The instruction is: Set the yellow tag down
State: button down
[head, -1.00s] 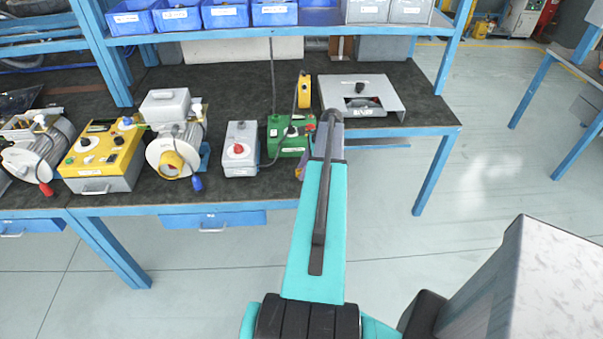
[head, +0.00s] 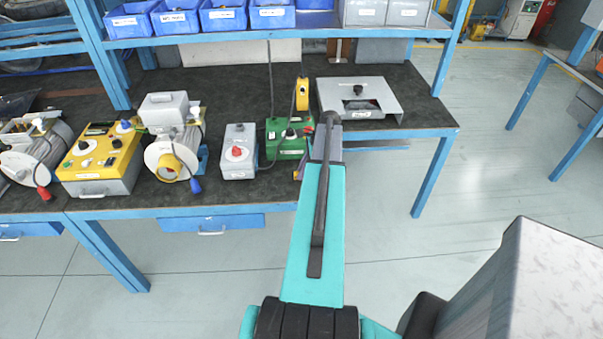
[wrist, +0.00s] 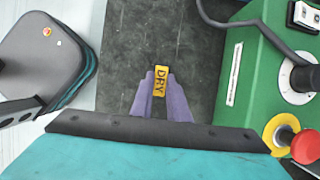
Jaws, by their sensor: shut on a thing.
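The yellow tag (wrist: 161,80) carries the letters "DRY" in black. In the wrist view it stands between the purple fingers of my gripper (wrist: 161,88), which are shut on it. Dark bench surface shows beyond and around the tag; I cannot tell whether the tag touches it. In the head view my arm hides most of the gripper. Only a bit of purple finger (head: 299,172) shows left of the arm, near the bench's front edge.
A green box (head: 287,146) with a red button on a yellow ring (wrist: 284,133) stands close on the right in the wrist view. A grey box with a red knob (head: 238,152) stands left of it. A grey panel unit (head: 385,90) lies at the right. Blue bins (head: 180,18) sit above.

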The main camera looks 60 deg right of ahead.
jog(key=shift+r, duration=0.1)
jog(key=shift+r+b, duration=0.65)
jog(key=shift+r, duration=0.4)
jog(key=s+a+r+b, duration=0.1)
jog(key=s+a+b, duration=0.1)
jog(key=s, duration=0.5)
jog(key=s+a+r+b, duration=0.1)
jog(key=s+a+b, duration=0.1)
jog(key=s, duration=0.6)
jog(key=shift+a+r+b, duration=0.3)
jog(key=shift+a+b, duration=0.1)
jog(key=shift+a, duration=0.35)
jog(key=shift+w, duration=0.1)
